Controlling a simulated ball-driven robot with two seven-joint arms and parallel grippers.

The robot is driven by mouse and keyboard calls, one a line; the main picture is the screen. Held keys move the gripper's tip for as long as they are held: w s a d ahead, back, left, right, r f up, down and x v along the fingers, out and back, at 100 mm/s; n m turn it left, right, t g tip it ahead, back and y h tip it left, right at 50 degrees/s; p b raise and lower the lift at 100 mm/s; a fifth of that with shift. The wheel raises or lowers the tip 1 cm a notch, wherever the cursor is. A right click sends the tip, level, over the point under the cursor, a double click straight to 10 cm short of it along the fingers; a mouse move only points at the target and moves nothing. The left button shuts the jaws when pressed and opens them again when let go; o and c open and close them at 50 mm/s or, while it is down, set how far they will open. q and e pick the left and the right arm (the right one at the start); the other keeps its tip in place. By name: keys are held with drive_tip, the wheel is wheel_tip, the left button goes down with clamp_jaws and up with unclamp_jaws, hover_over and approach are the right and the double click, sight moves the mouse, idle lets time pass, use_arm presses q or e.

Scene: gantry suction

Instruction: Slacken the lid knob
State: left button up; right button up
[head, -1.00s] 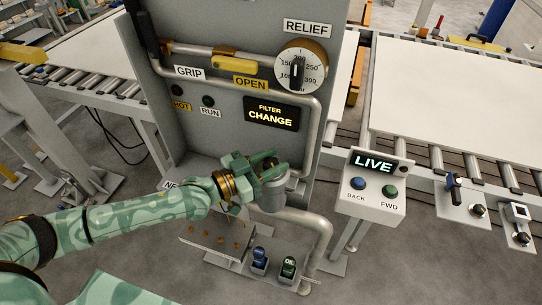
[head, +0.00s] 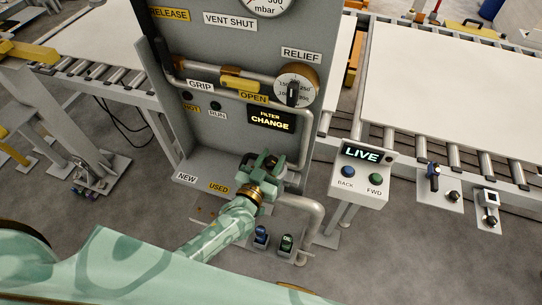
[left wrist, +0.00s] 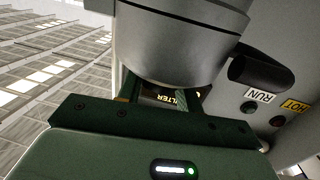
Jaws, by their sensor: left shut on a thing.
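The grey round filter housing (left wrist: 180,40) fills the top of the left wrist view, close in front of my left gripper. My left gripper (head: 264,163) is at the top of this housing, in front of the panel in the head view. In the left wrist view its two fingers (left wrist: 155,95) reach to the housing's edge with a gap between them. They are shut on the lid knob, which is itself mostly hidden. My right gripper is not in view.
The grey panel (head: 222,135) behind carries a lit FILTER CHANGE sign (head: 271,119), a RELIEF dial (head: 296,86) and a yellow OPEN handle (head: 240,86). A bent pipe (head: 310,215) runs close on the right. A LIVE control box (head: 361,172) stands further right.

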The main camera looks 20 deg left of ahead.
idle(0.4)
use_arm(q)
drive_tip(key=o, duration=1)
drive_tip(key=s, duration=0.5)
drive_tip(key=s+a, duration=0.1)
drive_tip(key=s, duration=0.4)
drive_tip(key=s+a+b, duration=0.1)
drive_tip(key=s, duration=0.5)
drive_tip(key=shift+a, duration=0.25)
drive_tip(key=shift+c, duration=0.2)
